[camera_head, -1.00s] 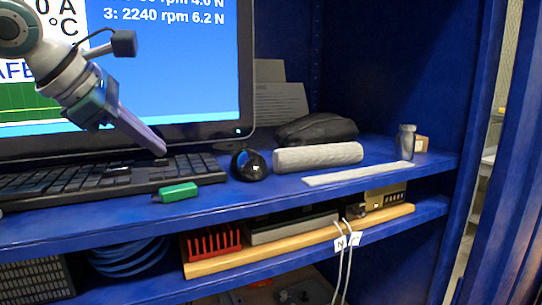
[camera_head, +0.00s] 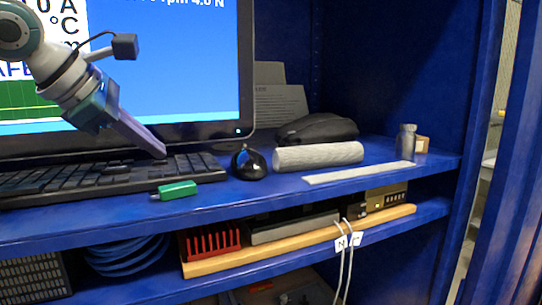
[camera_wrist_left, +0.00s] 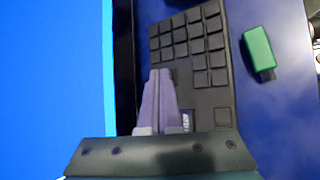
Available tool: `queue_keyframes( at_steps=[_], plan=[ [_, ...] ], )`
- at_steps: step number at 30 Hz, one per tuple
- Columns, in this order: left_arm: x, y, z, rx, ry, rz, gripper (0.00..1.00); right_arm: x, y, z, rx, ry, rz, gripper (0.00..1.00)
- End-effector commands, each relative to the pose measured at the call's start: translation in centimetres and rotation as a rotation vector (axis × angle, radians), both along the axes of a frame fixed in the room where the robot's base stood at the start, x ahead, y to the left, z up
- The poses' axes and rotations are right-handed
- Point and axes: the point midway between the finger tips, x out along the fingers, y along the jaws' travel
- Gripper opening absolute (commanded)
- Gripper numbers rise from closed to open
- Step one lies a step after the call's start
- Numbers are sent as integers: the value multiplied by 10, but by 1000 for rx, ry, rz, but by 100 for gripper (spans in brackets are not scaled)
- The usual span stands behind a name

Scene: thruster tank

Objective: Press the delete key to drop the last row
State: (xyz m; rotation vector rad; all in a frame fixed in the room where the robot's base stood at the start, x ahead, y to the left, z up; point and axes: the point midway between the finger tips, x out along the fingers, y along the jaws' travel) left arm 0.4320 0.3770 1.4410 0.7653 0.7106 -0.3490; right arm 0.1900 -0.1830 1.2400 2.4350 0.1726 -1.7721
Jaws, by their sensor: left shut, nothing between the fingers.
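The black keyboard (camera_head: 105,180) lies on the blue shelf at the left. Its key block also shows in the left wrist view (camera_wrist_left: 190,40). My left gripper (camera_head: 160,154) is shut and empty, with its tips pointing down at the keyboard's right part. In the left wrist view its closed fingers (camera_wrist_left: 160,72) lie over the keys near the keyboard's monitor side. I cannot tell whether they touch a key, and no delete label is readable. The monitor (camera_head: 185,70) behind shows white text on blue, with its lowest visible row ending in "4.0 N". My right gripper is not in view.
A green USB stick (camera_head: 177,190) lies in front of the keyboard. A black mouse (camera_head: 249,163), a grey roll (camera_head: 318,156), a flat pale strip (camera_head: 358,173) and a small grey bottle (camera_head: 405,140) are to the right. The shelf's front edge is mostly clear.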

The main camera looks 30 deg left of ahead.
Motion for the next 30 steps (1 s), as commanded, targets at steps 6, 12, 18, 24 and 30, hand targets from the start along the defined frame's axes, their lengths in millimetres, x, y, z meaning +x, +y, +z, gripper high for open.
queue_keyframes(
  at_steps=[6,12,18,24,30],
  plan=[
    [0,0,0,0,1,0,0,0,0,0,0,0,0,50],
    [0,0,4,1,1,1,0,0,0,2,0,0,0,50],
    [0,0,14,1,1,0,0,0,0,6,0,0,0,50],
    [0,0,15,0,1,0,0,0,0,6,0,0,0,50],
    [0,0,17,1,1,1,0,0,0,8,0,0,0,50]
  ],
)
